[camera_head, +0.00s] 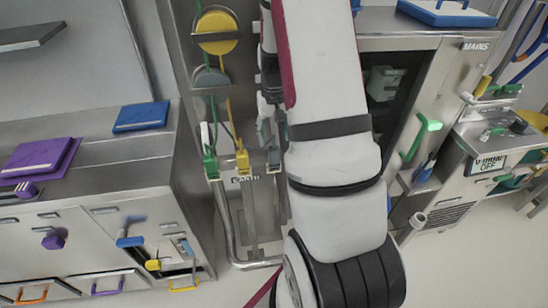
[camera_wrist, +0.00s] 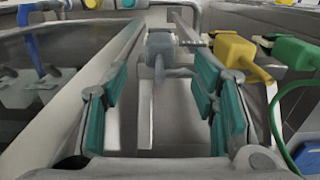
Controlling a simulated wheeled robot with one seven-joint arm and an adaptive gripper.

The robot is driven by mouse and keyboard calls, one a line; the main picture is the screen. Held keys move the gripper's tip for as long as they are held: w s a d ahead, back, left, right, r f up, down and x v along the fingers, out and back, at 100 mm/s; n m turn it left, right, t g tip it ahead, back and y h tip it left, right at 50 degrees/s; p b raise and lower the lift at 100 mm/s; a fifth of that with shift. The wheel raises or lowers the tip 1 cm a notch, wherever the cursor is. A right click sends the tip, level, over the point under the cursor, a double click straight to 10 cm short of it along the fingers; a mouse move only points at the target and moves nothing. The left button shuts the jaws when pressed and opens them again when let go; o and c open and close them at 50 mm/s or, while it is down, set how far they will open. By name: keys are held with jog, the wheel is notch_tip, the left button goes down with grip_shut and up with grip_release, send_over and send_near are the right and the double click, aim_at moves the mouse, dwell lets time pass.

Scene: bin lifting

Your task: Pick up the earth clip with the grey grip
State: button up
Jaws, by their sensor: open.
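The earth clip with the grey grip (camera_wrist: 160,47) hangs at the top middle of the wrist view, beyond and between my fingertips. In the head view the grey clip (camera_head: 273,156) is just left of my arm and partly hidden. My gripper (camera_wrist: 165,92) is open, its teal-padded fingers apart with nothing held between them. The yellow clip (camera_wrist: 238,52) and the green clip (camera_wrist: 293,53) hang to the right of the grey one in the wrist view. The head view shows the yellow clip (camera_head: 242,160) and green clip (camera_head: 210,163) left of it.
An EARTH label (camera_head: 245,179) sits below the clips, above a bent metal pipe (camera_head: 228,240). Cable reels (camera_head: 216,30) are above. A steel counter (camera_head: 85,190) with drawers stands left. A MAINS cabinet (camera_head: 425,80) stands right. Open floor shows at lower right.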

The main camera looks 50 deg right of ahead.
aim_at(274, 148)
jog(key=shift+f+p, duration=0.55)
jog(key=shift+f, duration=3)
grip_shut()
jog(key=shift+r, duration=0.2)
notch_tip(274, 148, up, 28)
jog(key=b, duration=0.2)
jog(key=shift+f, duration=0.15)
